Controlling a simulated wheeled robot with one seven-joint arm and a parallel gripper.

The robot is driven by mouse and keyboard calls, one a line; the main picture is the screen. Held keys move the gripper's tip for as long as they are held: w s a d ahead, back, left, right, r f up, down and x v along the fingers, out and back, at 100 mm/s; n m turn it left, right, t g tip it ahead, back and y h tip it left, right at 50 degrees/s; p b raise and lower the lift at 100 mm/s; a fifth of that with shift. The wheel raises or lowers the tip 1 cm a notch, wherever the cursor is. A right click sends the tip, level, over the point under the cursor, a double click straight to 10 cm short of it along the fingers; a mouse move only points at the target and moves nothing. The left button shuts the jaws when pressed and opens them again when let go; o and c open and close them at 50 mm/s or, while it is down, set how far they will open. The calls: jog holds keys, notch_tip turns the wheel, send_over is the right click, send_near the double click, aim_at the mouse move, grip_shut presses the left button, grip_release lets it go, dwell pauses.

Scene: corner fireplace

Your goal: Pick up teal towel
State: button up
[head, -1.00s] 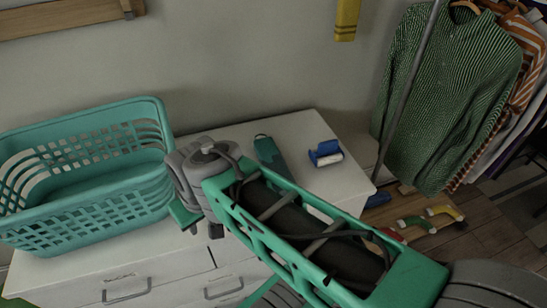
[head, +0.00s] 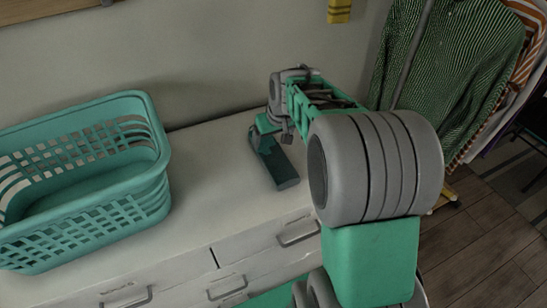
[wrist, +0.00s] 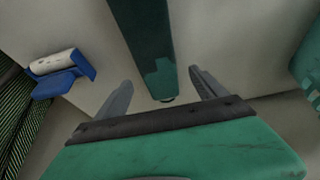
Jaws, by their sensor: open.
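The teal towel (head: 279,172) is a narrow, dark teal strip lying on the white dresser top. My gripper (head: 263,138) is over its far end, which is partly hidden by the gripper in the head view. In the wrist view the towel (wrist: 147,45) runs down from the top edge, with a lighter teal patch near its end. My gripper's two grey fingers (wrist: 161,76) are apart, one on each side of the towel's end. I cannot tell how high the fingertips are above it.
A teal laundry basket (head: 160,160) stands on the dresser (head: 215,210) to the left. A blue and white roller (wrist: 62,82) lies beside the towel in the wrist view. Clothes (head: 450,70) hang on a rack at right. The wall is close behind.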

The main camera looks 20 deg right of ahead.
aim_at(269, 147)
jog(key=shift+o, duration=1.3)
jog(key=x, duration=0.8)
jog(key=shift+w+d+f+p, duration=0.2)
jog(key=shift+w+d+p, duration=0.15)
jog(key=shift+w+p, duration=0.05)
jog(key=shift+c, duration=0.3)
jog(key=shift+r, duration=0.1)
jog(key=c, duration=1.6)
jog(key=shift+o, duration=0.2)
